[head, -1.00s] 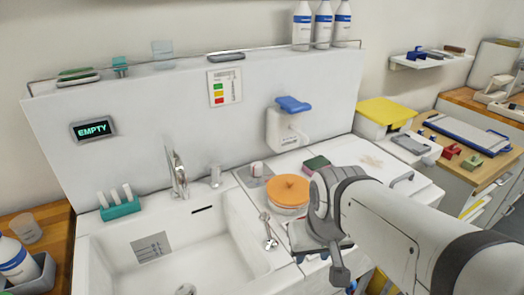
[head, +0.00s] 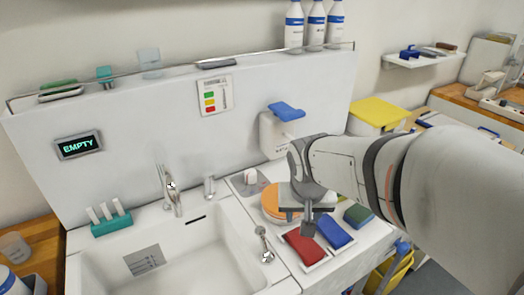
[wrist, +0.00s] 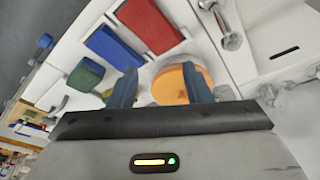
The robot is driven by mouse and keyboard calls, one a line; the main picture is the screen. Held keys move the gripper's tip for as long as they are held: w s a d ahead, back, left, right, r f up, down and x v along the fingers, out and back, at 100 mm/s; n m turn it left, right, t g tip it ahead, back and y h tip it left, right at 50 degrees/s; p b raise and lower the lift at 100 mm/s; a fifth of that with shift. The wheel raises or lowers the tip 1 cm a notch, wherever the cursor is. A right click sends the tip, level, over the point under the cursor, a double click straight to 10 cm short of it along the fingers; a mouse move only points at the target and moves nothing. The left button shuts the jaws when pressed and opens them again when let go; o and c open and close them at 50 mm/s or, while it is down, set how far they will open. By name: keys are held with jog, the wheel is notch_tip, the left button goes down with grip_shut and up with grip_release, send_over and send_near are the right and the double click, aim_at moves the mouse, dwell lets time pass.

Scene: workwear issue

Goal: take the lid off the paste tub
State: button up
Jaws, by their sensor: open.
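The paste tub's round orange lid (head: 271,197) shows on the white counter right of the sink, partly hidden behind my gripper in the head view. In the wrist view the orange lid (wrist: 170,86) lies between and beyond the fingers, nearer the right finger, which covers part of its edge. My gripper (head: 306,222) is open and empty above the tub area, pointing down; its two blue-grey fingers (wrist: 160,88) stand apart in the wrist view. I cannot tell whether a finger touches the lid. The tub's body is mostly hidden.
Red (head: 305,247), blue (head: 334,231) and green (head: 358,215) pads lie in front and right of the tub. A small chrome tap (head: 264,246) stands left of them, beside the sink (head: 190,255). A dispenser with a blue lever (head: 286,111) hangs behind.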

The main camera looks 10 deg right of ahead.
jog(key=w+a+m+p, duration=0.2)
jog(key=w+m+p, duration=0.15)
jog(key=w, duration=0.85)
jog(key=shift+n+t+h, duration=0.4)
jog(key=shift+n, duration=0.05)
jog(key=shift+w+p+x, duration=0.15)
jog(key=shift+p+x, duration=0.25)
jog(key=shift+x, duration=1.45)
jog(key=shift+w+p+x, duration=0.2)
jog(key=shift+p+x, duration=0.2)
jog(key=shift+x, duration=1.45)
jog(key=shift+d+r, duration=0.1)
jog(key=shift+r, duration=0.1)
grip_shut()
